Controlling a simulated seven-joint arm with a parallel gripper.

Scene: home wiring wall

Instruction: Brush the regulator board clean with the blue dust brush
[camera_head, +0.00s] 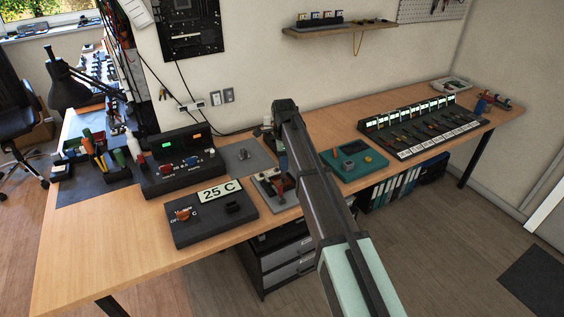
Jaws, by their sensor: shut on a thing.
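My arm reaches in from the lower right, and my gripper (279,150) points down near the middle of the workbench, largely hidden behind my own arm. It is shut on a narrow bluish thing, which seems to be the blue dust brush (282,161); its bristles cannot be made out. Just below the gripper is a small light-grey stand with red parts (272,186); I cannot tell whether the brush touches it. A teal board (368,158) with a dark square part lies on the bench to the right of my arm; it may be the regulator board. Dust on it cannot be made out.
A grey mat (246,157) lies left of the gripper. A black "25 C" unit (211,213) and a black power supply (181,162) stand further left. A long black rack (422,125) stands right. The bench's front left (95,250) is clear.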

